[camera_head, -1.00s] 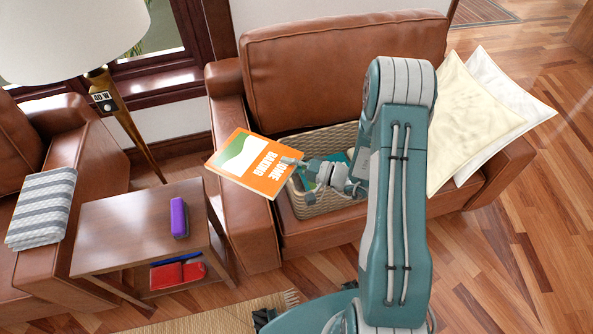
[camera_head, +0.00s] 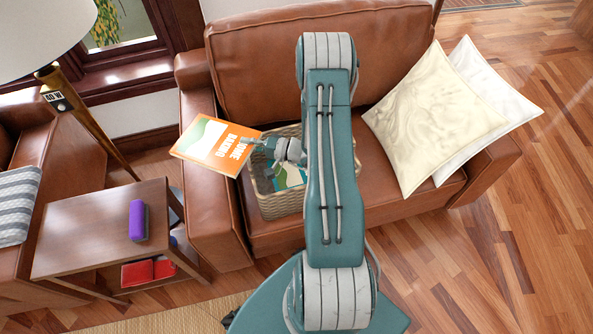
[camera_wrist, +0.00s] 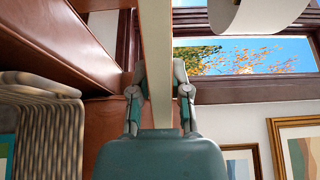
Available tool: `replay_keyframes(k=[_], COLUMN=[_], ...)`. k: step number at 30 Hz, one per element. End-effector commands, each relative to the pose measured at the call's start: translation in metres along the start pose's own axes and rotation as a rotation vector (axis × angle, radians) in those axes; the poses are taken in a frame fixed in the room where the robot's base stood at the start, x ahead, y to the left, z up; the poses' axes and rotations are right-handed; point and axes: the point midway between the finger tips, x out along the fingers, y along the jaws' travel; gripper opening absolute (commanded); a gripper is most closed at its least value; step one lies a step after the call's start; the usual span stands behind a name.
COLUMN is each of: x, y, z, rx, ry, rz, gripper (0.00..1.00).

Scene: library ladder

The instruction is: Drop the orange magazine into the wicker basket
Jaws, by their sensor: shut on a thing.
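The orange magazine (camera_head: 213,144) has a white and green picture and white lettering on its cover. My gripper (camera_head: 257,147) is shut on its right edge in the head view and holds it above the sofa's left armrest. In the wrist view the magazine (camera_wrist: 156,60) shows edge-on between the two fingers (camera_wrist: 158,88). The wicker basket (camera_head: 277,207) stands on the sofa seat, to the right of and below the magazine. It holds a blue-green item (camera_head: 291,176). My arm hides the basket's middle right part.
The brown leather sofa (camera_head: 400,190) carries two pale cushions (camera_head: 435,100) on its right. A side table (camera_head: 95,225) with a purple case (camera_head: 138,220) stands at the left, red items (camera_head: 148,272) below. A floor lamp (camera_head: 85,125) stands behind it. Wood floor lies open at right.

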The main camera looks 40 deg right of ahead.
Motion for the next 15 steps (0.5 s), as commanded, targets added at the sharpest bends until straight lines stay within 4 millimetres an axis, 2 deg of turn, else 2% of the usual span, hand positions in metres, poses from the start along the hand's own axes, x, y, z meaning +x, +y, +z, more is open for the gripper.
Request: replay_keyframes(k=[1, 9, 15], x=[-0.015, -0.097, -0.160], y=[0.004, 0.028, 0.045], z=[-0.011, -0.062, -0.084], rx=[0.001, 0.010, 0.009], ry=[0.039, 0.222, 0.357], rz=[-0.001, -0.007, -0.006], gripper=[0.00, 0.00, 0.00])
